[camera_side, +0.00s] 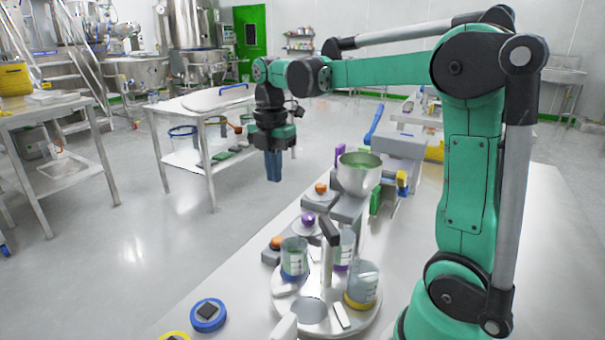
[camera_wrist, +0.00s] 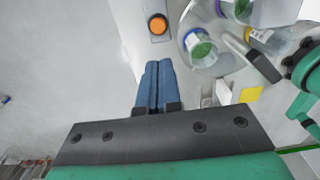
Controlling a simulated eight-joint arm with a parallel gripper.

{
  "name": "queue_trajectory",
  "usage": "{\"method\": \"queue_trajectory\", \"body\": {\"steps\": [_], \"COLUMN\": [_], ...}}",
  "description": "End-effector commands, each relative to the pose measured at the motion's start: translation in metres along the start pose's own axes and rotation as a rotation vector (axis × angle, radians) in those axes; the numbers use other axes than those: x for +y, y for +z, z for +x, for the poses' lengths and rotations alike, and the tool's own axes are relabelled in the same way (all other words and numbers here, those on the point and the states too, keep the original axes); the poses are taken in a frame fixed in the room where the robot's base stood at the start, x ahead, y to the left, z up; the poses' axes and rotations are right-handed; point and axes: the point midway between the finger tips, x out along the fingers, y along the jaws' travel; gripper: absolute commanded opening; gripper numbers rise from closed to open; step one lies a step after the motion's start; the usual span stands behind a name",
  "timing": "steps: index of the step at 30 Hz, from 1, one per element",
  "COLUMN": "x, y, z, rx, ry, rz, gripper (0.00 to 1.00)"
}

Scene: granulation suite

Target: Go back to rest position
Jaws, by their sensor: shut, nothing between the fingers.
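My gripper (camera_side: 273,166) has blue fingers and hangs pointing down from my green arm, beyond the left edge of the white bench (camera_side: 235,285) in the side view. In the wrist view the two fingers of my gripper (camera_wrist: 158,68) lie together, with nothing between them. The gripper touches no object and is high above the floor.
A round carousel (camera_side: 285,300) carries several beakers, among them a blue-based beaker (camera_side: 294,258) and a yellow-based beaker (camera_side: 362,286). A metal bowl (camera_side: 359,175) with green contents stands behind it. An orange button (camera_wrist: 157,25) shows ahead of the fingers. A steel table (camera_side: 203,103) stands behind my gripper.

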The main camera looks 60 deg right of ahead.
Motion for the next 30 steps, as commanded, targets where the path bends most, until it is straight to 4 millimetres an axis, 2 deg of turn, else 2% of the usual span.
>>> {"method": "queue_trajectory", "body": {"steps": [9,13,19,24,30], "x": [-0.001,-0.005,-0.023,-0.041,-0.054], "y": [-0.001,-0.014,-0.056,-0.088,-0.109], "z": [0.0,0.0,0.006,0.02,0.035], "rx": [-0.002,-0.015,0.029,0.206,0.424], "ry": [0.004,0.056,0.268,0.432,0.5], "rz": [0.011,0.136,0.625,1.074,1.411], "gripper": [0.0,0.0,0.0,0.0,0.0]}}
